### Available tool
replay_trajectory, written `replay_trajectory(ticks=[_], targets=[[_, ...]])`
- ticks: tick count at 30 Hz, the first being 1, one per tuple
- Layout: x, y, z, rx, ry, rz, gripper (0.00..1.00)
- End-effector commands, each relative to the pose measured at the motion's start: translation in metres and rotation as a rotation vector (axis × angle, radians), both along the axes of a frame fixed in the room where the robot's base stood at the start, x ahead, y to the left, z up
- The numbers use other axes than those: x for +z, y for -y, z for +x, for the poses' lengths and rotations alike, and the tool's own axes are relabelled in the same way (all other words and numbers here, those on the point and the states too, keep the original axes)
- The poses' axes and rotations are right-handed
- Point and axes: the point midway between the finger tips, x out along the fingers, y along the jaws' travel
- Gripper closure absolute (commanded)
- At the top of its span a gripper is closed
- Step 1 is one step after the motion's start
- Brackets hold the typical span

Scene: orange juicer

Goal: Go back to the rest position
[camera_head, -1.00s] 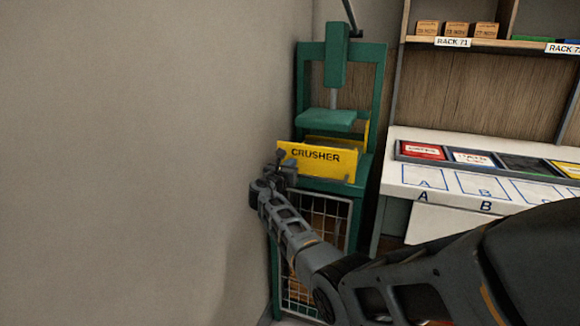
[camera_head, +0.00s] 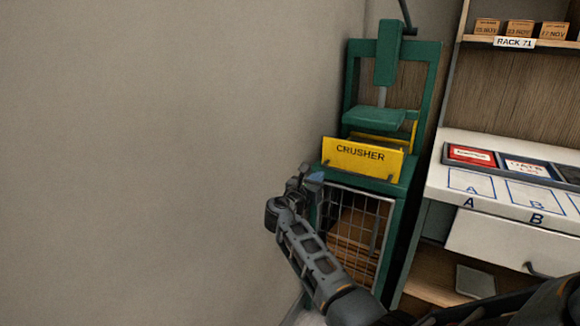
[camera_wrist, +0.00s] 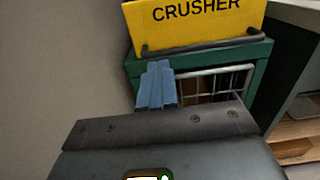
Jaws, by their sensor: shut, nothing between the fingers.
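My gripper (camera_head: 314,178) is in front of the left side of the green crusher (camera_head: 434,75), just left of and below its yellow CRUSHER panel (camera_head: 362,160). In the wrist view the blue fingers of my gripper (camera_wrist: 157,75) are together with nothing between them. The yellow panel (camera_wrist: 195,24) shows beyond the fingertips there, and a gap of unclear size lies between. My arm reaches in from the lower right of the head view.
A wire-mesh cage (camera_head: 388,215) with brown flat pieces inside is under the crusher. A white counter (camera_head: 470,138) marked A and B stands at the right, with a drawer (camera_head: 500,240) below and a shelf (camera_head: 550,43) above. A bare wall (camera_head: 150,150) fills the left.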

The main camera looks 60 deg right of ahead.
Motion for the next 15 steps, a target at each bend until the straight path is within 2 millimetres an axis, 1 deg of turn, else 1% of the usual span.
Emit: replay_trajectory(ticks=[7,9,11,14,15], targets=[[-0.001,-0.002,0.0,0.001,0.002,0.001,1.0],[-0.007,-0.006,0.0,0.014,0.015,0.013,1.0],[-0.02,-0.016,-0.002,0.039,0.038,0.038,1.0],[-0.054,-0.045,-0.005,0.111,0.117,0.114,1.0],[-0.07,-0.06,-0.008,0.145,0.161,0.155,1.0]])
